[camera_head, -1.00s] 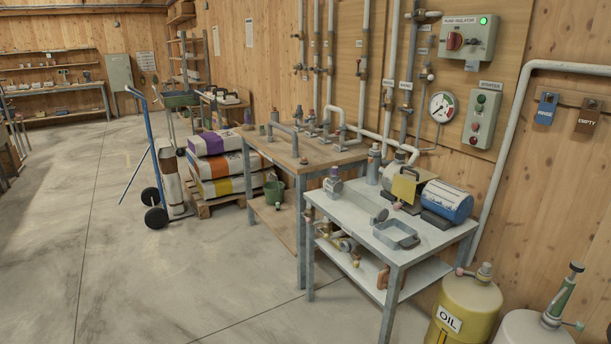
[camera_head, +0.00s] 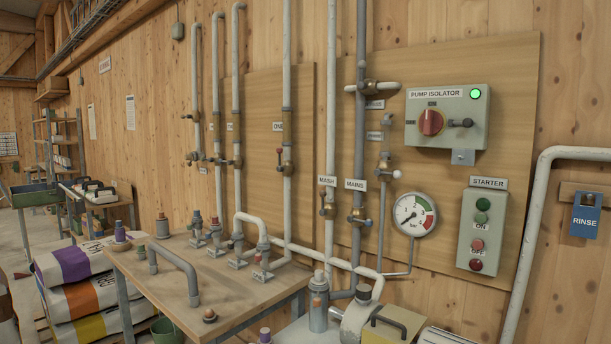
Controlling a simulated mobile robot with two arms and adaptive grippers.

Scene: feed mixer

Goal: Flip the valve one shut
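A label (camera_head: 278,127) that appears to read ONE is on the board beside a vertical grey pipe. Just below it on that pipe is a brass valve (camera_head: 286,167) with a small lever. The lever (camera_head: 279,156) has a red tip and seems to point up, roughly along the pipe. The valve is too small to tell its exact setting. Neither of my grippers is in view.
More valves sit to the left and right, including MASH (camera_head: 327,205) and MAINS (camera_head: 359,215). A pump isolator box (camera_head: 447,117), gauge (camera_head: 414,214) and starter box (camera_head: 483,232) are at right. A wooden bench (camera_head: 165,285) with pipe fittings stands below.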

